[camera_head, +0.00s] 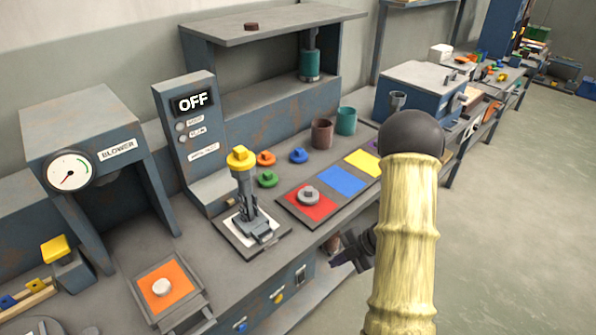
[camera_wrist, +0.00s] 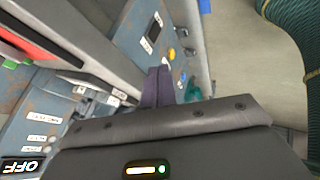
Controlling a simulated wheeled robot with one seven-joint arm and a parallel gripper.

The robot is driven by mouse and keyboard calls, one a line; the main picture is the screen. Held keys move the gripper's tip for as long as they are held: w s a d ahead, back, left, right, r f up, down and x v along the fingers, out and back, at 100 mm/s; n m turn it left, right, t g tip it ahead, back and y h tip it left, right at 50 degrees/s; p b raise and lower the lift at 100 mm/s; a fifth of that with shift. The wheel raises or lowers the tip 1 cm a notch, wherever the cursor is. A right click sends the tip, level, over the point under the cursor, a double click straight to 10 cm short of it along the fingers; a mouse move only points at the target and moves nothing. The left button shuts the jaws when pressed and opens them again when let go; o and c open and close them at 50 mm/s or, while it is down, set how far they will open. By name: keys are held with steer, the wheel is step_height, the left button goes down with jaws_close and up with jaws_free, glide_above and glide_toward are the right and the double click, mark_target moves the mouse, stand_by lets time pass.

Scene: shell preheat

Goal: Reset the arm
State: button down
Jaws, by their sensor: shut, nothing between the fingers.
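My gripper (camera_head: 338,261) hangs low in front of the workbench's front edge in the head view, partly hidden behind my pale yellow arm sleeve. In the wrist view its dark purple fingers (camera_wrist: 158,88) are together and hold nothing. They point toward the bench front with its labels and knobs. My arm's black rounded joint stands at the right of the bench in the head view.
The bench carries a blower box (camera_head: 80,125), an OFF panel (camera_head: 187,135), a yellow-topped press (camera_head: 246,200), a mat with red, blue and yellow squares (camera_head: 342,181), and two cups (camera_head: 322,133). An orange pad (camera_head: 166,289) lies front left. Open floor (camera_head: 520,220) is at right.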

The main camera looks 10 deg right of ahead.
steer(key=w+r+m+t+h+p, duration=0.2)
steer(key=r+m+h, duration=0.1)
steer(key=r+m, duration=0.4)
steer(key=w+r+m+t+h+p, duration=0.2)
steer(key=r+m+h+p, duration=0.15)
steer(key=r, duration=0.55)
steer(key=s+a+r+m+g+p, duration=0.1)
steer(key=s+a+r+m+g, duration=0.1)
steer(key=s+a+r+m, duration=0.2)
steer(key=s+a+r+m+g+p, duration=0.2)
steer(key=s+a+r+m, duration=0.2)
steer(key=s+m, duration=0.4)
steer(key=s+r, duration=0.1)
steer(key=s, duration=0.2)
steer(key=shift+h, duration=0.35)
